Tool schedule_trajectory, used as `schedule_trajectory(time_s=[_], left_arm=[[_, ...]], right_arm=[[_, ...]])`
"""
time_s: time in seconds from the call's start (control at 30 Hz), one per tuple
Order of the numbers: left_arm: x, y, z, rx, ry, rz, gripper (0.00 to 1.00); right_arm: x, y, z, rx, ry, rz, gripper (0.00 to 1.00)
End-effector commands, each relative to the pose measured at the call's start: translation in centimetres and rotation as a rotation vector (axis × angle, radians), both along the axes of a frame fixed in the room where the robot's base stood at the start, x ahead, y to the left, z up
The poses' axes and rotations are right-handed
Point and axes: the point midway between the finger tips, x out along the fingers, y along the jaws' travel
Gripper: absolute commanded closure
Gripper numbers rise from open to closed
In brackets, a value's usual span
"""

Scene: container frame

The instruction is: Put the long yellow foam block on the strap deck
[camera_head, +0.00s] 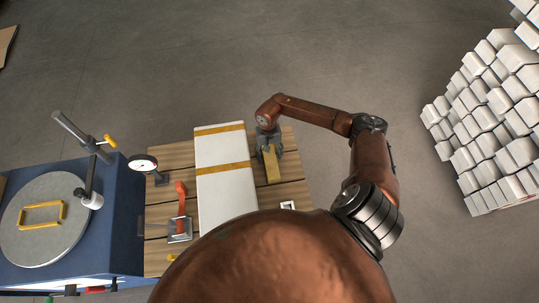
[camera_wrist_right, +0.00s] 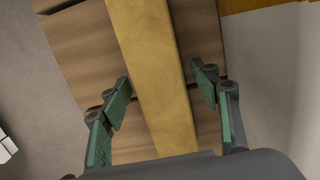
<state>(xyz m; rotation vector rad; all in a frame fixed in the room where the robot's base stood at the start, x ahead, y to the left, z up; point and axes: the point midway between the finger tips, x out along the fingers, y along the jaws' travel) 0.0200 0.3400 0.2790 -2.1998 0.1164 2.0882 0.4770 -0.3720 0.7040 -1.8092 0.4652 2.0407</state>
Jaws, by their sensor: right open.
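The long yellow foam block (camera_head: 273,168) lies on the wooden slatted table, right of a long white box (camera_head: 225,200) with two yellow bands, which looks like the strap deck. My right gripper (camera_head: 268,152) is over the far part of the block. In the right wrist view the block (camera_wrist_right: 158,70) runs lengthwise between the open fingers of my right gripper (camera_wrist_right: 160,88), with a gap on each side. My left gripper is not in view.
A red-handled clamp (camera_head: 180,225) and a dial gauge (camera_head: 143,164) stand left of the white box. A blue bench (camera_head: 120,215) with a round grey plate (camera_head: 45,245) is at the left. Stacked white blocks (camera_head: 490,120) stand at the far right. Floor lies clear behind the table.

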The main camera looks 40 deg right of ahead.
Motion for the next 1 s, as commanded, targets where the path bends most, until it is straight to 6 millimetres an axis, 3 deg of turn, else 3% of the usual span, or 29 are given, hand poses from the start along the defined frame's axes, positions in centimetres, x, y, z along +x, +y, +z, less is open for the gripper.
schedule_trajectory(time_s=[0.27,0.7,1.0], left_arm=[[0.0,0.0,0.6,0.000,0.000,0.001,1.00],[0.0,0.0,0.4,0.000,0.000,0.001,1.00],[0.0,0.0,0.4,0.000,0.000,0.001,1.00]], right_arm=[[0.0,0.0,0.6,0.000,0.000,0.000,0.44],[1.0,-0.6,9.0,-0.003,-0.003,0.000,0.44],[1.2,-0.7,12.0,-0.001,0.000,0.000,0.44]])
